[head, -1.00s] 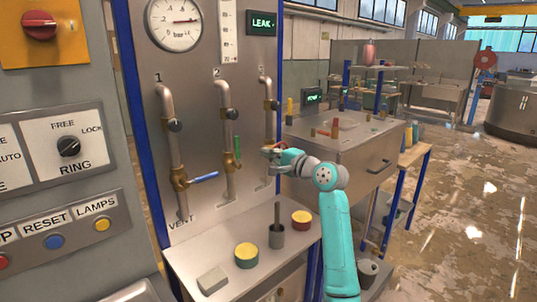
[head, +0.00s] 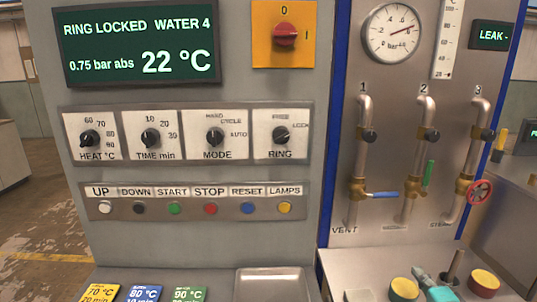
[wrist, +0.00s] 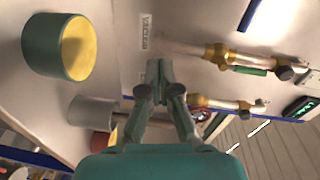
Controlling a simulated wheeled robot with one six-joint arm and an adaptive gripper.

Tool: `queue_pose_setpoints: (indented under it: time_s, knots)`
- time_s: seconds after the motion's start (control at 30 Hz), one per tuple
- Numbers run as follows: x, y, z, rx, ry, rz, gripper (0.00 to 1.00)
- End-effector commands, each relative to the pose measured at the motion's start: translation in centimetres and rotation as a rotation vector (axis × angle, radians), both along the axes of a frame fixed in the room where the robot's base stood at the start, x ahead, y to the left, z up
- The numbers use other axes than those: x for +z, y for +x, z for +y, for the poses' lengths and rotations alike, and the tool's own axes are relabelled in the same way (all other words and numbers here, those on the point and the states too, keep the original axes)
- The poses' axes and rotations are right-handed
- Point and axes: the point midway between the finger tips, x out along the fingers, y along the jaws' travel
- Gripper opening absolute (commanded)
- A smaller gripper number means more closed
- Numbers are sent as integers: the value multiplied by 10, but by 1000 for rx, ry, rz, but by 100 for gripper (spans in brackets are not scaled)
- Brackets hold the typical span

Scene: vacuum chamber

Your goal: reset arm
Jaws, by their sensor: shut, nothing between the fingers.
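My gripper (wrist: 158,75) is shut and empty in the wrist view, its two fingertips together. In the head view, part of my teal gripper or arm (head: 436,290) shows at the bottom right, between a yellow-topped pot (head: 405,290) and a grey pot with a rod (head: 455,266). The rest of my arm is cut off below. The red handwheel (head: 479,191) on pipe 3 is clear of my gripper.
The yellow-topped pot (wrist: 78,45) is left of my fingers in the wrist view, with valve pipes (wrist: 230,58) on the right. A red pot with a yellow top (head: 485,283) stands on the shelf. The control panel (head: 190,205) fills the left.

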Motion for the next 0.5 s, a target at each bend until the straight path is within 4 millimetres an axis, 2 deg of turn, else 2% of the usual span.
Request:
queue_pose_setpoints:
  time_s: [0.03,0.2,0.37,0.5]
  knots:
    - [-22,-12,15,-3,-23,19,0]
    - [-73,-51,53,-14,-129,64,0]
    - [-111,-95,88,-17,-242,105,0]
    - [-138,-138,116,-10,-348,143,0]
